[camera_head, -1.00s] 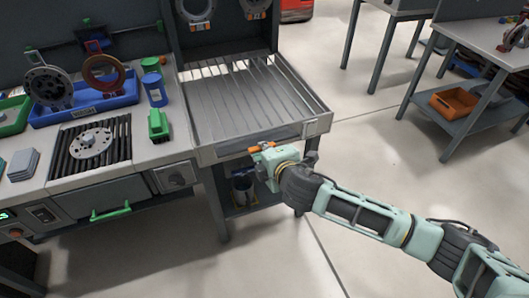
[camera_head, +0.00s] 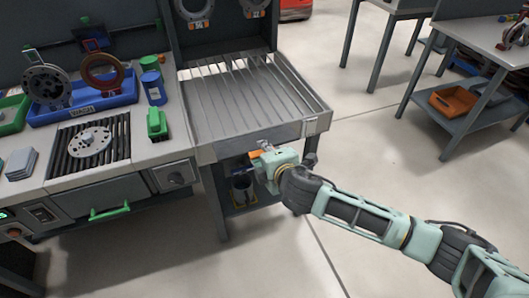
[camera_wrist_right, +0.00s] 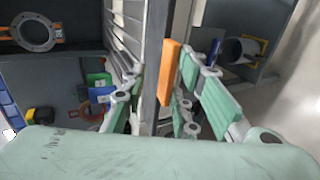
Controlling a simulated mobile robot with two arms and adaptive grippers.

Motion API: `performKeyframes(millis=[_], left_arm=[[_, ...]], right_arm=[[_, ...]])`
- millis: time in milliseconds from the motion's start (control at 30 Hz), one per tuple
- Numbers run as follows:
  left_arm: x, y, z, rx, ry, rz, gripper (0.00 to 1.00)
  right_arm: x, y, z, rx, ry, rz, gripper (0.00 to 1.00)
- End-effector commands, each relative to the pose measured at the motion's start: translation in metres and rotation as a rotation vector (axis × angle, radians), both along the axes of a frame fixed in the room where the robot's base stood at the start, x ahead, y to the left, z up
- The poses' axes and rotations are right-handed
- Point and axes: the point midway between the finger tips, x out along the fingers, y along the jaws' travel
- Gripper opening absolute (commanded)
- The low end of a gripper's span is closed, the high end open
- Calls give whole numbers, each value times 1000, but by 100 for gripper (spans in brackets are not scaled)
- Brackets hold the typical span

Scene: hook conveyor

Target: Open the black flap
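A narrow dark strip (camera_wrist_right: 152,70) runs upright through the right wrist view, with an orange handle (camera_wrist_right: 168,72) beside it. I cannot tell for sure whether this strip is the black flap. In the head view the orange handle (camera_head: 256,155) shows at the front of the slatted tray, partly hidden by my right gripper (camera_head: 262,153). In the right wrist view the gripper's fingers (camera_wrist_right: 160,108) stand apart, one on each side of the strip and handle. Contact with the handle cannot be made out. My left gripper is not in view.
The slatted metal tray (camera_head: 311,127) lies just behind my right gripper. To its left, the workbench (camera_head: 145,185) carries a blue bin (camera_head: 85,113), a blue can (camera_head: 154,94) and a green block (camera_head: 157,125). Open floor (camera_head: 400,170) lies to the right.

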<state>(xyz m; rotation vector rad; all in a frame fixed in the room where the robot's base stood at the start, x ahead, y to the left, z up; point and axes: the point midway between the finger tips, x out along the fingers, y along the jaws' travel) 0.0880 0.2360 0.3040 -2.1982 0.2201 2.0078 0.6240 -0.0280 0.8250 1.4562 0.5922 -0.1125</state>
Motion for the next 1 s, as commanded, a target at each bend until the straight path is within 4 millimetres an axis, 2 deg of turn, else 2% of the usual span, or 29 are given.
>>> performKeyframes(millis=[233, 367, 800, 1000], left_arm=[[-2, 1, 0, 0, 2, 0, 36], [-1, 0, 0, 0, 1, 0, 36], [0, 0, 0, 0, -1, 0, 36], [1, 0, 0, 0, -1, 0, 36]], right_arm=[[-1, -1, 3, 1, -4, 0, 27], [-11, -4, 8, 2, -4, 0, 27], [-80, -26, 42, 1, -2, 1, 27], [-98, -32, 51, 0, -2, 1, 27]])
